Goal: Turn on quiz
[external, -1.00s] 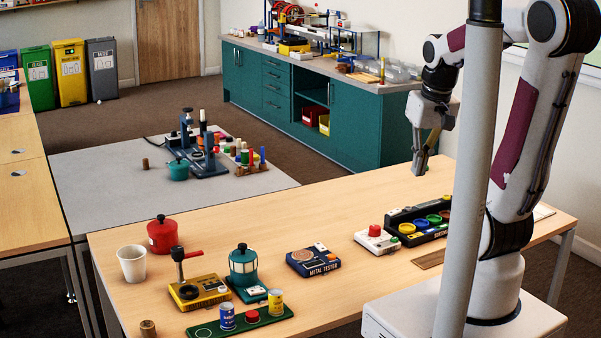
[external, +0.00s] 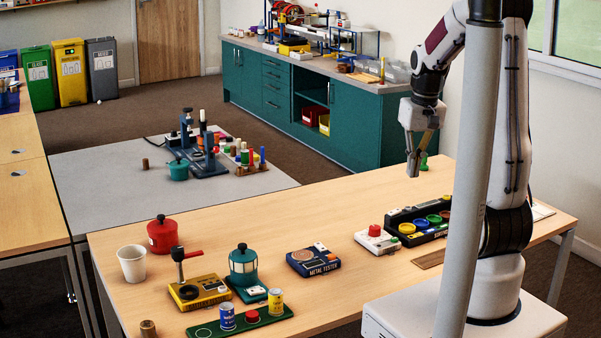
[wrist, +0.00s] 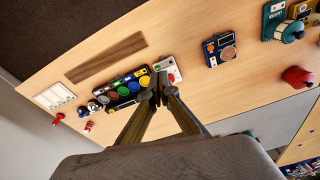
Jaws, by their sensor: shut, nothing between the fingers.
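No label that I can read says quiz. A white box with a large red button (external: 375,240) sits on the wooden table, beside a black panel (external: 404,241) with yellow, green, blue and orange round pads. In the wrist view the white box (wrist: 175,79) is just beyond my fingertips, partly hidden by them, and the black panel (wrist: 108,96) lies left of it. My gripper (external: 412,172) is shut and empty, in the air above and behind these two devices. It also shows in the wrist view (wrist: 157,97).
A red pot (external: 162,235) and white cup (external: 132,264) are farther left. The table behind the white box is clear.

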